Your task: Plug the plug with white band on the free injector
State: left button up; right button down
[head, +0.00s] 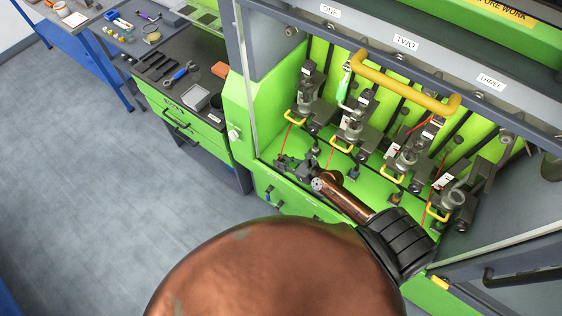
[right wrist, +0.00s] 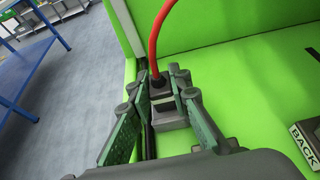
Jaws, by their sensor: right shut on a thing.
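My right gripper (head: 287,165) is at the left front of the green testbench bay, its arm coming up from the bottom right. In the right wrist view its fingers (right wrist: 162,102) are closed around a dark grey plug (right wrist: 168,119) with a red cable rising from it. I cannot tell which is free. My left gripper is out of view.
A yellow pipe (head: 405,88) runs across the upper bay. Smaller yellow handles (head: 341,146) stick out before the injectors. A grey post (head: 243,80) bounds the bay at left. A "BACK" label (right wrist: 308,145) lies on the right. A tool bench (head: 165,75) stands left.

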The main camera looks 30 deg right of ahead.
dwell(0.3)
jog(key=shift+s+f+b, duration=0.15)
jog(key=shift+f+b, duration=0.3)
jog(key=shift+f, duration=0.2)
jog(key=c, duration=2)
grip_release()
jog(key=shift+f, duration=0.1)
jog(key=shift+o, duration=1)
jog(key=shift+a+f, duration=0.15)
jog(key=shift+s, duration=0.1)
jog(key=shift+r, duration=0.4)
jog(key=v, duration=0.7)
jog(key=shift+s+r, duration=0.1)
jog(key=shift+r, duration=0.4)
